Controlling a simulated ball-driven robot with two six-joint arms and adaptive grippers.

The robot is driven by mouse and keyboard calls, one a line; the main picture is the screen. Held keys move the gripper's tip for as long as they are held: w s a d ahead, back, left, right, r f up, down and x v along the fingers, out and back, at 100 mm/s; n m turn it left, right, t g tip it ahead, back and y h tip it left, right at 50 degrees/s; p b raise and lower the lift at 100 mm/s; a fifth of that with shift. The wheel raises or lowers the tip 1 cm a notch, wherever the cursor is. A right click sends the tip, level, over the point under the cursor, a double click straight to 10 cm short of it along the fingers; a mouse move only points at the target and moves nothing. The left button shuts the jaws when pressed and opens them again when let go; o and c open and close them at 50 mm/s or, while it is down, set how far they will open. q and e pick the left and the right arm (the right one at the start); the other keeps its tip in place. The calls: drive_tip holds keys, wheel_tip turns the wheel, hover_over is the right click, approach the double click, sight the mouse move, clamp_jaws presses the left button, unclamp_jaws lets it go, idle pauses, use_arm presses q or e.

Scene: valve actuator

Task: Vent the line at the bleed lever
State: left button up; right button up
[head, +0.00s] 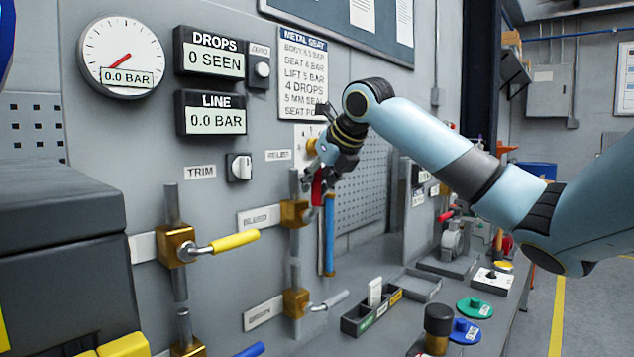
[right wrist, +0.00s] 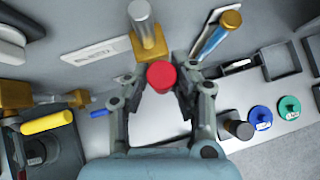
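The red-gripped lever (head: 317,190) is at the brass valve (head: 295,213) on the grey panel, mostly hidden behind my right gripper in the head view. In the right wrist view its red grip (right wrist: 161,76) is seen nearly end-on, between the fingers. My right gripper (head: 321,180) is around the grip, one finger on each side; it also shows in the right wrist view (right wrist: 161,88). A narrow gap shows beside the left finger, and contact at the right one is unclear. The gauge (head: 122,58) and line display (head: 211,113) read 0.0 BAR. My left gripper is not in view.
Trays (head: 372,316) and green and blue discs (head: 475,307) occupy the bench.

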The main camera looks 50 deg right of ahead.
drive_tip(key=o, duration=0.4)
drive_tip(key=shift+a, duration=0.2)
drive_tip(key=shift+c, duration=0.2)
drive_tip(key=shift+d, duration=0.1)
drive_tip(key=v, duration=0.6)
drive_tip(key=shift+s+r, duration=0.45)
drive_tip(key=shift+r, duration=0.05)
drive_tip(key=shift+a+f, duration=0.1)
drive_tip(key=shift+a, duration=0.15)
